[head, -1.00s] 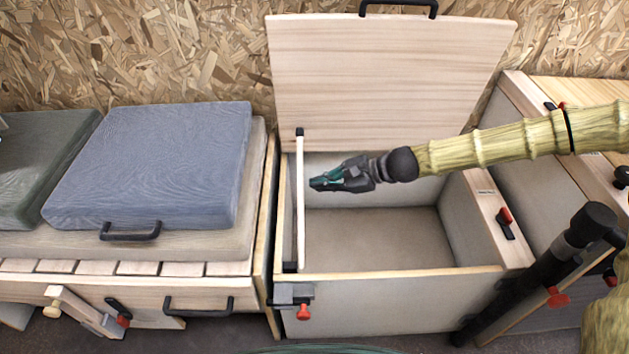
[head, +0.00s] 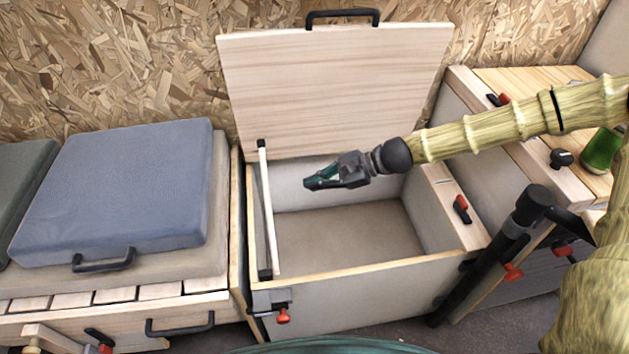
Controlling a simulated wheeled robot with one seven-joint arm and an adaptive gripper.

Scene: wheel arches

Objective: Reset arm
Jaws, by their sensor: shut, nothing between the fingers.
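My gripper (head: 308,184) is at the end of my arm, which reaches in from the right. It hangs over the open wooden box and points left, with its fingers together and nothing held. The box (head: 345,240) is empty inside as far as I can see. Its lid (head: 335,90) stands raised at the back with a black handle (head: 343,17) on top. A pale stay bar (head: 268,210) stands at the box's left side, left of my gripper and apart from it.
A blue cushion (head: 125,190) lies on the bench to the left. A wooden cabinet (head: 540,110) with red-tipped latches stands on the right, with a green object (head: 600,150) on top. A black post (head: 500,250) stands in front of it. The oriented-strand wall (head: 110,60) closes the back.

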